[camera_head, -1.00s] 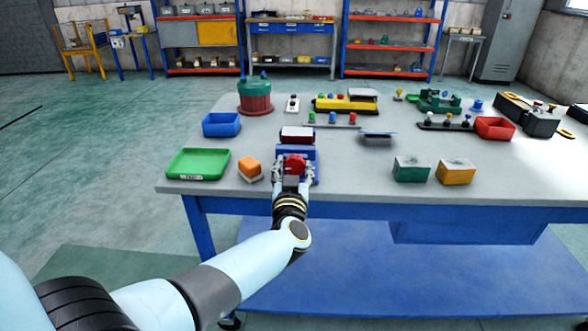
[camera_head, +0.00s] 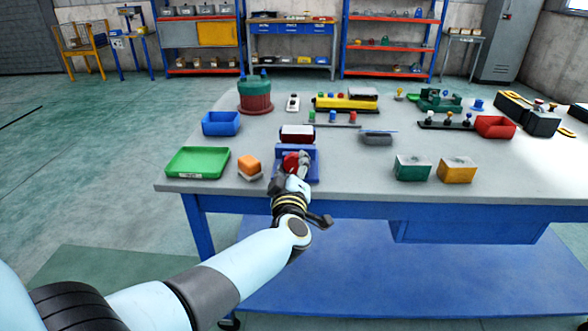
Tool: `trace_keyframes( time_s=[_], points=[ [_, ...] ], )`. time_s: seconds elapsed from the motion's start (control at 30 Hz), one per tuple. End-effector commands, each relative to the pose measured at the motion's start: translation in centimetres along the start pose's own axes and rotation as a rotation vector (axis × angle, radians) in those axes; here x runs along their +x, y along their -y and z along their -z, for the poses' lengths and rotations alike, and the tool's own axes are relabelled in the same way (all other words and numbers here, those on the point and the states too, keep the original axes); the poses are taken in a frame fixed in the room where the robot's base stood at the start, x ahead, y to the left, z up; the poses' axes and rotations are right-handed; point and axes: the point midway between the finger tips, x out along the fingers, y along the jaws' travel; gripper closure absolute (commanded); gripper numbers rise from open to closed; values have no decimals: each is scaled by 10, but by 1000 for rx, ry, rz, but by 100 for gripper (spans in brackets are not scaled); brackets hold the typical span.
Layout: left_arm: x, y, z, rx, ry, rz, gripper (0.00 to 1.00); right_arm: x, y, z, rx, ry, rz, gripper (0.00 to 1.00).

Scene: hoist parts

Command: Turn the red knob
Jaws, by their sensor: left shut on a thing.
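The red knob (camera_head: 290,162) sits on the front of a blue block-shaped unit (camera_head: 312,168) near the front edge of the grey table. My left gripper (camera_head: 296,166) is at the knob, shut on it, with its fingers rolled so that one lies over the knob's right side. The gripper hides part of the knob and the unit's front. My right gripper does not show.
A dark red box (camera_head: 297,133) stands just behind the blue unit. Green (camera_head: 412,168) and yellow (camera_head: 456,170) boxes stand to the right. The table front between is clear.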

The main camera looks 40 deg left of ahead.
Motion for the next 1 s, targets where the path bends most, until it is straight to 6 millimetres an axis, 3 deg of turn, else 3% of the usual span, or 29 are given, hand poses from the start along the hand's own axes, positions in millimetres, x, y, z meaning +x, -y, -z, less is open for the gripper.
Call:
trace_keyframes(
  time_s=[0.5,1.0],
  points=[
    [-1,2,-1,-400,1,2,85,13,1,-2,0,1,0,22],
    [-1,2,-1,-519,2,3,85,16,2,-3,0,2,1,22]
  ],
)
